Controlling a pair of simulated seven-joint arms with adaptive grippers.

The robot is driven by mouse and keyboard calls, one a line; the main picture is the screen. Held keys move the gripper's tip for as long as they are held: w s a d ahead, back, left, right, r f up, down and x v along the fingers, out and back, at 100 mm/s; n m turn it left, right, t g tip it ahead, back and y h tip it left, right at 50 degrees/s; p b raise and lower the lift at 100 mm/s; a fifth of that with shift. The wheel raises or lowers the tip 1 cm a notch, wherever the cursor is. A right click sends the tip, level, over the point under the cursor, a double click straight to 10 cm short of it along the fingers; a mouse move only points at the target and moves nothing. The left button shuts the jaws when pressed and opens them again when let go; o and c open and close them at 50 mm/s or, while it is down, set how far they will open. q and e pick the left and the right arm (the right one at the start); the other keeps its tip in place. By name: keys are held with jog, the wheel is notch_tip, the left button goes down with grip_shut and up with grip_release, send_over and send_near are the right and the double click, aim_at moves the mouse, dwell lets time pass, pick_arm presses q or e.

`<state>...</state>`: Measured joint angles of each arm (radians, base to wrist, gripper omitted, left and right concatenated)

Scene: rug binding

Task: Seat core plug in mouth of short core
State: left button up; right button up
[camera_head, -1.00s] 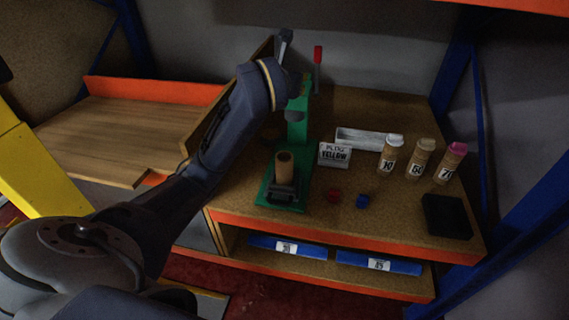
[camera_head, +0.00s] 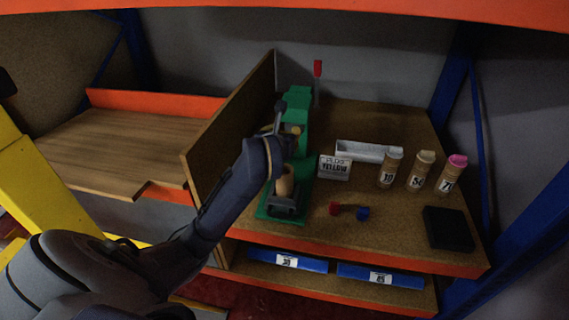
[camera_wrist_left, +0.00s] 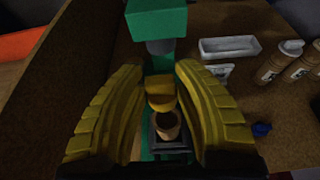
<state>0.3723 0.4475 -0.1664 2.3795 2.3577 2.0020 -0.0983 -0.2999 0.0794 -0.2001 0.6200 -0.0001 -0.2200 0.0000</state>
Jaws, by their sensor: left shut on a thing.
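My left gripper (camera_head: 288,132) is shut on a yellow plug, which shows between the yellow fingers in the left wrist view (camera_wrist_left: 160,97). The short core (camera_head: 284,186) is a brown tube standing upright in the black holder on the base of the green press (camera_head: 298,101). In the left wrist view the open dark mouth of the short core (camera_wrist_left: 168,128) shows just below the plug in the picture. The plug looks apart from the mouth; the exact gap is unclear. My wrist partly covers the press and the core's top in the head view. My right gripper is out of view.
A red plug (camera_head: 335,209) and a blue plug (camera_head: 363,214) lie right of the press. A "PLUG YELLOW" card (camera_head: 335,168), white tray (camera_head: 362,151), several numbered tubes (camera_head: 415,171) and a black block (camera_head: 448,229) stand further right. An upright wooden panel (camera_head: 232,117) is left.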

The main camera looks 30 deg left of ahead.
pick_arm(q)
notch_tip(320, 180, down, 11)
jog(key=shift+r, duration=0.2)
dwell(0.4)
jog(key=shift+f, duration=0.2)
jog(key=shift+f, duration=0.2)
